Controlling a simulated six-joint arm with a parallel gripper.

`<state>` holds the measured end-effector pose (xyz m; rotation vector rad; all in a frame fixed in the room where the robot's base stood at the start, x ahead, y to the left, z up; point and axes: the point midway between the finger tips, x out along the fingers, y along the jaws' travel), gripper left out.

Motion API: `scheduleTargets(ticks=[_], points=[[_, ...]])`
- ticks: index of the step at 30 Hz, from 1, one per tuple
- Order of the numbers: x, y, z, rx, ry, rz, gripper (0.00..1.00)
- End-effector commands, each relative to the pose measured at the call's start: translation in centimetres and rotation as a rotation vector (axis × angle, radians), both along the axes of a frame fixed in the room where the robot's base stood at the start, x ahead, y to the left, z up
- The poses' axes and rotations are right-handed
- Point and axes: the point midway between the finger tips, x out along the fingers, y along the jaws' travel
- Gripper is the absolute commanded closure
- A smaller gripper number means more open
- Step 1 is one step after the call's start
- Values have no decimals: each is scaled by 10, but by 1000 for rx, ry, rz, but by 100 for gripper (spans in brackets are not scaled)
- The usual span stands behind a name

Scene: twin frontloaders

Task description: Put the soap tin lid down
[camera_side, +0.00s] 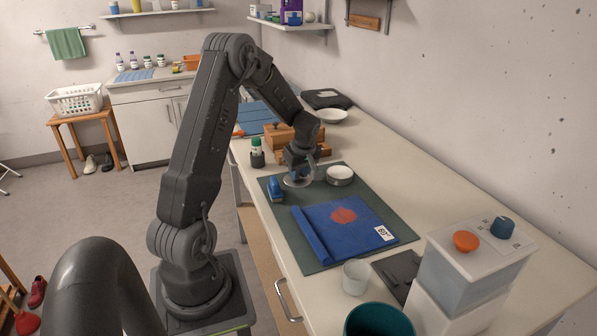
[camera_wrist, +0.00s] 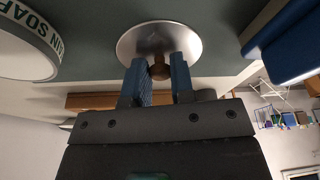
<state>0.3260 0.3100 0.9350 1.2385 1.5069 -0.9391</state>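The soap tin lid is a round silvery disc with a brown knob; it shows in the wrist view (camera_wrist: 133,38) and the side view (camera_side: 297,182). My gripper has blue fingers (camera_wrist: 160,72), one on each side of the knob and seemingly touching it. In the side view my gripper (camera_side: 298,172) is over the dark green mat (camera_side: 310,258), with the lid just below it. I cannot tell whether the lid touches the mat. The round white soap tin (camera_side: 340,178) stands on the mat, right of the lid; its lettered side shows in the wrist view (camera_wrist: 48,40).
A blue block-like object (camera_side: 275,189) is on the mat, left of the lid. A blue cloth (camera_side: 362,240) with a red spot lies nearer the camera. Wooden blocks (camera_side: 288,140) and a dark bottle (camera_side: 257,155) stand behind. A clear cup (camera_side: 356,277) is in front.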

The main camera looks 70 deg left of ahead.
Motion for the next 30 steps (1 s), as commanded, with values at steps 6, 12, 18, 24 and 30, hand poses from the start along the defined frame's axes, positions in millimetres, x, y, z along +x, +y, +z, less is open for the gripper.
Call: scheduleTargets(ticks=[6, 12, 18, 24, 30], points=[[0, 0, 0, -1, 1, 0, 55], [0, 0, 0, -1, 1, 0, 52], [0, -2, 10, 1, -1, 1, 52], [3, -11, 46, 4, -4, -1, 52], [4, -22, 86, 3, -2, -1, 52]])
